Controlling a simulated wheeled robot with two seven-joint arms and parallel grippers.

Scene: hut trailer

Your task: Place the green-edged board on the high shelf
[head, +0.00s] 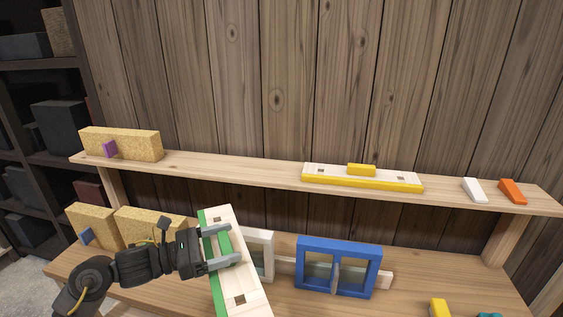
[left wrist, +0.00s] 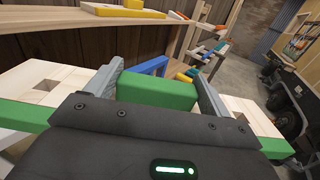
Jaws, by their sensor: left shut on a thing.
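The green-edged board (head: 242,289) is pale wood with a green edge and square holes. My left gripper (head: 222,245) is shut on its green block and holds the board above the bench, in front of the window frames. In the left wrist view the board (left wrist: 48,88) stretches out to both sides of the fingers, and its green block (left wrist: 157,92) sits between them. The high shelf (head: 235,165) runs along the plank wall above and behind the board. My right gripper is not in view.
On the high shelf lie a yellow-edged board (head: 362,179), a cork block (head: 121,144), a white piece (head: 474,189) and an orange piece (head: 512,190). Shelf room is clear between cork block and yellow-edged board. A blue window frame (head: 338,266) stands on the bench (head: 400,303) below.

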